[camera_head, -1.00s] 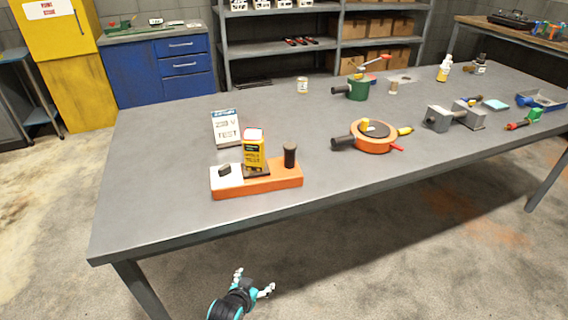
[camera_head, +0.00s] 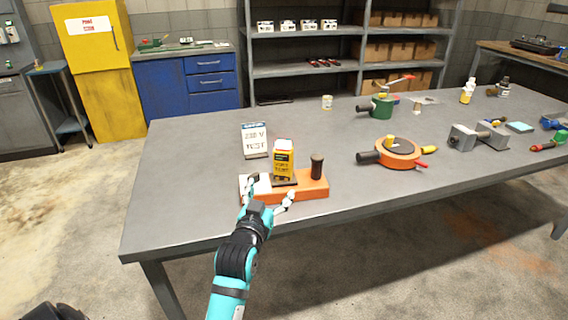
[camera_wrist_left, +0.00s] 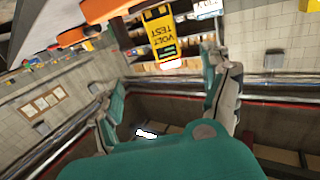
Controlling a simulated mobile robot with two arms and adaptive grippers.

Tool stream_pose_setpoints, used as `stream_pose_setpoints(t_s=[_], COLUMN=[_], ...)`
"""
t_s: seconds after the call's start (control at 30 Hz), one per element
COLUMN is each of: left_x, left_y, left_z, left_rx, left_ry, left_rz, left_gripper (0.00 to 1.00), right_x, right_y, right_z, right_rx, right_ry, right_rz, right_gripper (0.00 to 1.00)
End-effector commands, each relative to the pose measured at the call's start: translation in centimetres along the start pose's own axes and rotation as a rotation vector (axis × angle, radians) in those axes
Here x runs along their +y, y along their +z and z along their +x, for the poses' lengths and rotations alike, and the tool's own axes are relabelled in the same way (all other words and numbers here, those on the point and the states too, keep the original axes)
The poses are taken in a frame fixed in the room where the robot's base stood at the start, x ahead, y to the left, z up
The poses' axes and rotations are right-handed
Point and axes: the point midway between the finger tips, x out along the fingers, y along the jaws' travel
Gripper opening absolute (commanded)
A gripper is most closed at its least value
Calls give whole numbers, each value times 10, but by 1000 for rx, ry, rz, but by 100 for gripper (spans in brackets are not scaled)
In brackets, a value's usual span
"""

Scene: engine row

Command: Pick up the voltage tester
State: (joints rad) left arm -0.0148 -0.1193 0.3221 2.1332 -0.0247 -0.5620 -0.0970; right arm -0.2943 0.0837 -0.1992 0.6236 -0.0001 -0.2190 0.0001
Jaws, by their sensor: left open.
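The voltage tester (camera_head: 284,162) is a yellow and black box with "VOLT TEST" lettering and a red and white top. It stands upright on an orange block (camera_head: 312,189) near the table's front left edge. In the left wrist view the tester (camera_wrist_left: 160,38) shows upside down, beyond the fingers. My left gripper (camera_head: 268,196) is open and empty, just in front of the orange block and below the tester, apart from it. In the wrist view the gripper (camera_wrist_left: 165,95) has its two fingers spread. My right gripper does not show clearly.
A black cylinder (camera_head: 317,167) stands on the block's right end. A "230 V TEST" card (camera_head: 255,140) stands behind the block. An orange round device (camera_head: 398,153) and a green pot (camera_head: 382,106) lie to the right. The grey table (camera_head: 190,180) is bare at left.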

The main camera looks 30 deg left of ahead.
Motion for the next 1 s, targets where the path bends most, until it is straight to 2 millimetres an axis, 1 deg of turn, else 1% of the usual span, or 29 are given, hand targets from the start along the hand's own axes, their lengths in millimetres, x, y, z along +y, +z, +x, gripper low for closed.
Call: stream_pose_setpoints(t_s=[0.03, 0.1, 0.17, 0.2, 0.27, 0.5, 0.6, 0.7, 0.93, 1.0], left_x=[-5, -10, -11, -11, -11, -12, -13, -13, -12, -12], left_y=[-12, -21, -24, -25, -26, -29, -29, -29, -29, -28], left_z=[-1, 0, 6, 12, 23, 76, 96, 110, 124, 133], left_rx=[28, 50, 55, 56, 55, 55, 53, 52, 52, 52], left_ry=[-13, -25, -28, -28, -27, -27, -27, -27, -26, -26], left_rz=[-6, -10, -11, -11, -11, -12, -11, -10, -11, -11], left_gripper=[81, 81, 81, 81, 81, 81, 81, 81, 81, 81], right_x=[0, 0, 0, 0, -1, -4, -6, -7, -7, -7], right_y=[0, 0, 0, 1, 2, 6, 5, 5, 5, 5], right_z=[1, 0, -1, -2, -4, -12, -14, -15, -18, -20], right_rx=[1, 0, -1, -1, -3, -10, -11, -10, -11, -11], right_ry=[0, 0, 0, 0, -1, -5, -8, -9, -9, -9], right_rz=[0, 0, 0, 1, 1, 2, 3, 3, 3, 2], right_gripper=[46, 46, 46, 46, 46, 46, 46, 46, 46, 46])
